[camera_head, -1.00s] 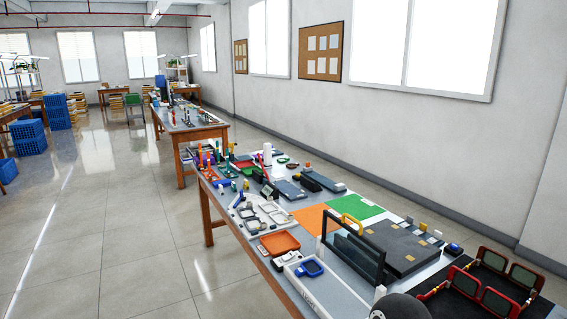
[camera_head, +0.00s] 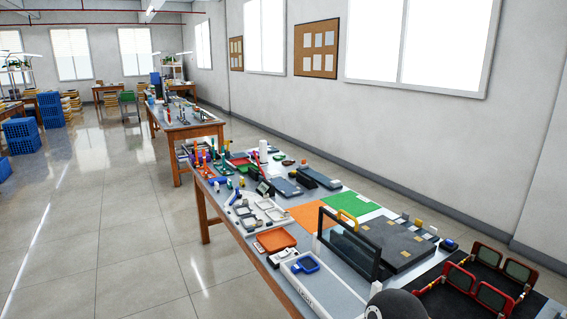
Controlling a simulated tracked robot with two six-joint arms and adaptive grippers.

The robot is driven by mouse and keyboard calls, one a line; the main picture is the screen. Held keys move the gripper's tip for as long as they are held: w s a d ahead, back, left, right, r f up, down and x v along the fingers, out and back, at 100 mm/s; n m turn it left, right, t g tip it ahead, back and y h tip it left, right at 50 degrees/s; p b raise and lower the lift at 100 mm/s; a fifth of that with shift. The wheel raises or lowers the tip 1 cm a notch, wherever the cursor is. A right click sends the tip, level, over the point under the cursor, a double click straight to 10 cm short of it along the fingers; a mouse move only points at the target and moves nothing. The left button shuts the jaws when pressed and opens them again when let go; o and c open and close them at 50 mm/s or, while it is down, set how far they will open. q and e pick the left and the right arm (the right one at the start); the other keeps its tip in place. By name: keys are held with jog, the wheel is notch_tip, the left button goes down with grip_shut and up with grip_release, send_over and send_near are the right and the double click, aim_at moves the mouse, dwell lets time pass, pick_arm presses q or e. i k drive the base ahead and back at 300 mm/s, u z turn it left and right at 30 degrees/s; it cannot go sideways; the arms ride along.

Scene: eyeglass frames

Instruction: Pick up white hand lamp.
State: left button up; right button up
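I cannot clearly make out a white hand lamp. A small white object (camera_head: 286,258) with a dark part lies on the near workbench (camera_head: 240,257), just in front of the orange tray; it is too small to tell if it is the lamp. A white upright cylinder (camera_head: 263,151) stands farther back on the same bench. Neither of my grippers is in view.
The orange tray (camera_head: 275,240), a white box with a blue frame (camera_head: 304,264), a dark glass panel (camera_head: 347,247) and red eyeglass frames (camera_head: 491,297) crowd the bench. A dark rounded shape (camera_head: 400,304) covers the bottom edge.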

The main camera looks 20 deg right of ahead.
aim_at(263, 144)
jog(key=u, duration=0.35)
jog(key=i, duration=1)
jog(key=u, duration=0.6)
jog(key=i, duration=2.75)
jog(key=z, duration=1.25)
jog(key=i, duration=0.85)
jog(key=z, duration=0.6)
jog(key=k, duration=0.85)
jog(key=z, duration=0.2)
jog(key=i, duration=0.45)
